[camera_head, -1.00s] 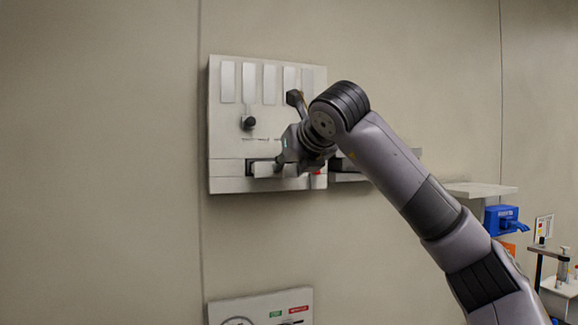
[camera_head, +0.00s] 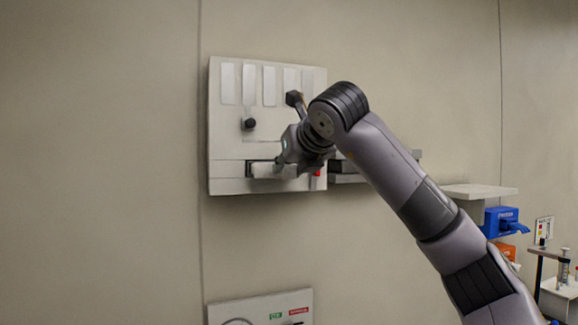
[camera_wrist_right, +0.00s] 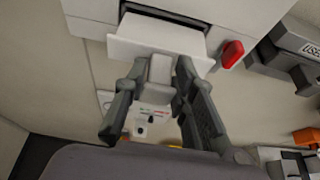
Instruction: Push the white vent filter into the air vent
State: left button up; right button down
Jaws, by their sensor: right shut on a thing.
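The white vent filter (camera_wrist_right: 158,40) is a flat white plate with a small grip block at its front. In the right wrist view it stands at the dark slot of the air vent (camera_wrist_right: 166,14), with part of the dark opening showing above it. My right gripper (camera_wrist_right: 160,74) is shut on the filter's grip block, one finger on each side. In the head view the filter (camera_head: 268,172) sticks out from the lower part of the wall panel, and my right gripper (camera_head: 284,165) partly covers it. How deep the filter sits is hard to tell. My left gripper is not in view.
The white wall panel (camera_head: 228,130) has a black knob (camera_head: 249,124) above the vent. A red part (camera_wrist_right: 232,54) sits just right of the filter. A grey box (camera_wrist_right: 290,50) is further right. A second panel (camera_head: 225,307) is below. The wall at left is bare.

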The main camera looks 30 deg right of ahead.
jog(key=shift+w+d, duration=0.1)
jog(key=shift+w, duration=0.35)
dwell(0.8)
jog(key=shift+w+d+p, duration=0.2)
jog(key=shift+w+p, duration=0.3)
jog(key=shift+w, duration=0.4)
jog(key=shift+w+d+p, duration=0.25)
jog(key=shift+w+p, duration=0.3)
jog(key=shift+w, duration=0.3)
jog(key=shift+w+d+p, duration=0.2)
jog(key=shift+w+p, duration=0.3)
jog(key=shift+w, duration=0.4)
dwell(2.4)
jog(key=c, duration=1.2)
grip_release()
jog(key=shift+c, duration=0.2)
jog(key=v, duration=1.2)
